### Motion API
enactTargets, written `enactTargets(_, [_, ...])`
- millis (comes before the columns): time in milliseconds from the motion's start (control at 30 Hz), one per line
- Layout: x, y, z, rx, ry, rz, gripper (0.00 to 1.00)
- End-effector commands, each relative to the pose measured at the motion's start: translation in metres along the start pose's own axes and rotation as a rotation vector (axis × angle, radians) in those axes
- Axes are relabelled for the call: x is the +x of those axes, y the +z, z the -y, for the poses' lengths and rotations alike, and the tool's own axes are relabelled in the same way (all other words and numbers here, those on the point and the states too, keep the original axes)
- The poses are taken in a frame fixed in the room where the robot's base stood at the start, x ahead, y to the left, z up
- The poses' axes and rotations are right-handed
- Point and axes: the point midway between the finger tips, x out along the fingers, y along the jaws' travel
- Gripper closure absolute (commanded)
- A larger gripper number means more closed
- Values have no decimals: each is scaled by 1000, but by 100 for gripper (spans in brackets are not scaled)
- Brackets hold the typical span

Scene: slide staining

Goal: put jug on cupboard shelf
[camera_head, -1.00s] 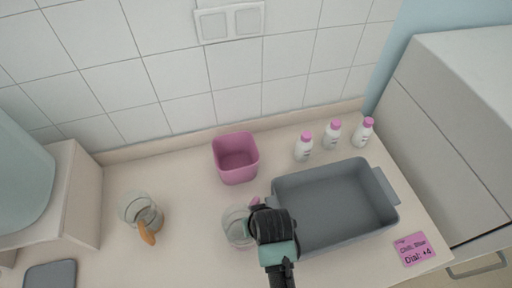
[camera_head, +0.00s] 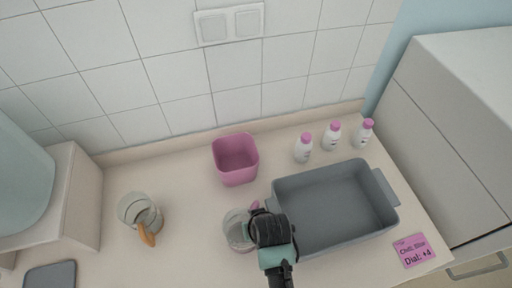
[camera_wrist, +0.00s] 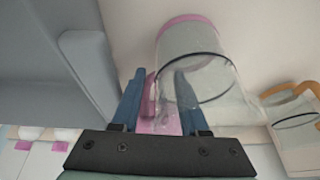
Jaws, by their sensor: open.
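A clear glass jug with a pink handle (camera_head: 237,232) stands on the counter, left of the grey basin. The jug also shows in the wrist view (camera_wrist: 205,75), with a pink rim and a dark line around it. My gripper (camera_head: 256,213) is at its handle side. In the wrist view my gripper (camera_wrist: 160,78) is open, with its blue fingers on either side of the pink handle (camera_wrist: 157,115). I cannot tell whether they touch it. A second glass jug with an orange handle (camera_head: 140,210) stands at the left. No open cupboard shelf is clearly visible.
The grey basin (camera_head: 383,215) is close to my gripper's right. A pink tub (camera_head: 237,170) and several white bottles (camera_head: 303,148) stand behind. A pink note (camera_head: 413,250) lies front right. A white cabinet (camera_head: 450,150) stands at right. Counter between the jugs is clear.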

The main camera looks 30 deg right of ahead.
Motion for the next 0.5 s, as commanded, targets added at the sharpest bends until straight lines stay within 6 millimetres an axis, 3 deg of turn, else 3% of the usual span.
enactTargets(167, [-14, -2, 0, 0, 1, -3, 56])
enactTargets(500, [-76, -2, 0, 1, 0, -5, 56])
